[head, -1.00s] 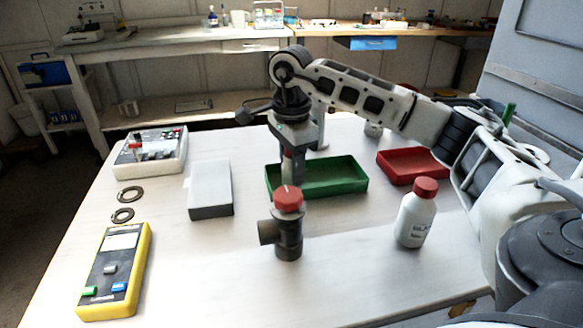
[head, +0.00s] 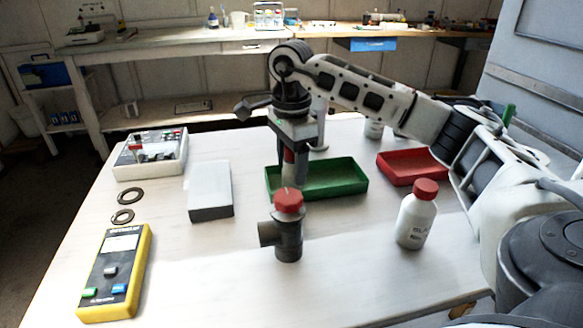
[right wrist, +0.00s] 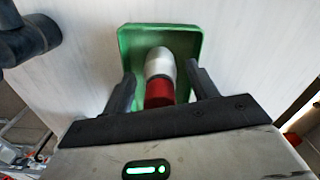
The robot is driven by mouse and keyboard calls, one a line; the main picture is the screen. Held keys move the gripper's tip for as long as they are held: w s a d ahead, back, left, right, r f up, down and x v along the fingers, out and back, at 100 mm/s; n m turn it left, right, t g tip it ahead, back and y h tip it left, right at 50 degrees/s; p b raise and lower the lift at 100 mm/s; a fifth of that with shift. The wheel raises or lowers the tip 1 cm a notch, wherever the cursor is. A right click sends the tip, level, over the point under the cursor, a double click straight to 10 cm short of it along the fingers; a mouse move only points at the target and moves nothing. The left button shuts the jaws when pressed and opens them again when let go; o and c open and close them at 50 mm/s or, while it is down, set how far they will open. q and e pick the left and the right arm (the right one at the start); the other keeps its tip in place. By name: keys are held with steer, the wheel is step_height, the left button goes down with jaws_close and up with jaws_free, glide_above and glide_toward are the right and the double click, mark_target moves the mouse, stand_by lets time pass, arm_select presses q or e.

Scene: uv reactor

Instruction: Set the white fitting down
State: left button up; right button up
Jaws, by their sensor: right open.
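The white fitting (right wrist: 161,62), with a red end (right wrist: 160,93), lies in or just over the green tray (right wrist: 192,37) in the right wrist view. My right gripper (right wrist: 163,85) is open, with one finger on each side of the fitting and a gap to both. In the head view my right gripper (head: 288,178) points down at the left part of the green tray (head: 345,187). A little red shows at its fingers there, and the fitting's white body is hidden. My left gripper is not in view.
A dark pipe tee with a red cap (head: 289,238) stands just in front of the tray. A white bottle (head: 416,222) and a red tray (head: 408,170) are to the right. A grey box (head: 210,190), two rings and a yellow meter (head: 135,275) are to the left.

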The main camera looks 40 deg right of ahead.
step_height(320, 180, up, 10)
steer(key=shift+r+p, duration=0.2)
steer(key=shift+p, duration=0.9)
steer(key=shift+f, duration=0.1)
